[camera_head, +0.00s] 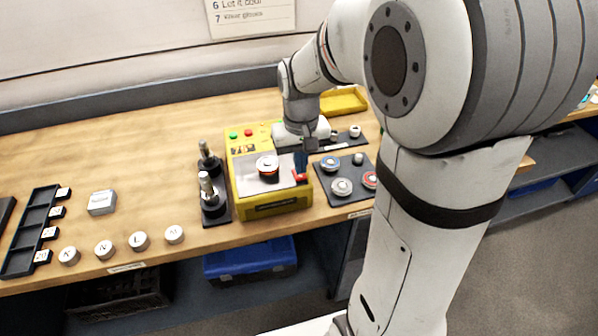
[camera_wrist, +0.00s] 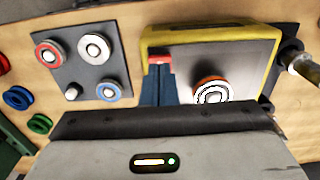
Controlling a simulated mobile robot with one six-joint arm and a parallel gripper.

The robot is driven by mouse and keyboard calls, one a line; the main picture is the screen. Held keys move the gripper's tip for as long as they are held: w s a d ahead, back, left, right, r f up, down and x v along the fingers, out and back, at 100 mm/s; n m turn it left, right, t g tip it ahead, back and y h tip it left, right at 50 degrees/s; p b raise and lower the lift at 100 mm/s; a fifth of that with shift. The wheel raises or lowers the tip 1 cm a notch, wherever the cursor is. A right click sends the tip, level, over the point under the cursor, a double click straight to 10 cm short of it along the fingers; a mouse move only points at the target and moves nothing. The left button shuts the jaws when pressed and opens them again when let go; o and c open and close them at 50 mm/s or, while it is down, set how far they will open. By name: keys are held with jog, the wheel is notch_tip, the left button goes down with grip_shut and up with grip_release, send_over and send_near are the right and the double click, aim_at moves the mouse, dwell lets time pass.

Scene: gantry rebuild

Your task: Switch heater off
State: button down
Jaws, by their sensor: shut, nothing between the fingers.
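The heater (camera_head: 272,208) is a yellow box with a grey top plate, standing on the wooden bench; it also shows in the wrist view (camera_wrist: 215,34). A round piece with an orange-red band and a white ringed top (camera_head: 267,166) sits on its plate, also in the wrist view (camera_wrist: 212,91). A red switch part (camera_head: 300,177) is at the plate's front right corner; the wrist view shows it (camera_wrist: 160,57) at my fingertips. My gripper (camera_head: 301,174) is shut and empty, its blue fingers pointing down beside the red part. I cannot tell if they touch. The switch's position is unclear.
A dark mat (camera_head: 352,194) with several round pieces lies right of the heater. Dark stands with metal posts (camera_head: 210,190) are close on its left. White lettered discs (camera_head: 140,241), a grey block (camera_head: 102,202) and a black rack (camera_head: 33,235) are farther left. A yellow tray (camera_head: 344,100) is behind.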

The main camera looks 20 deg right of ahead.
aim_at(300, 177)
jog(key=shift+f+b, duration=0.55)
jog(key=shift+f, duration=0.3)
jog(key=shift+r, duration=0.15)
jog(key=shift+r+p, duration=2.75)
jog(key=shift+r, duration=0.7)
jog(key=s+r+t, duration=0.3)
jog(key=s+r, duration=0.1)
jog(key=s, duration=1)
jog(key=shift+s, duration=0.2)
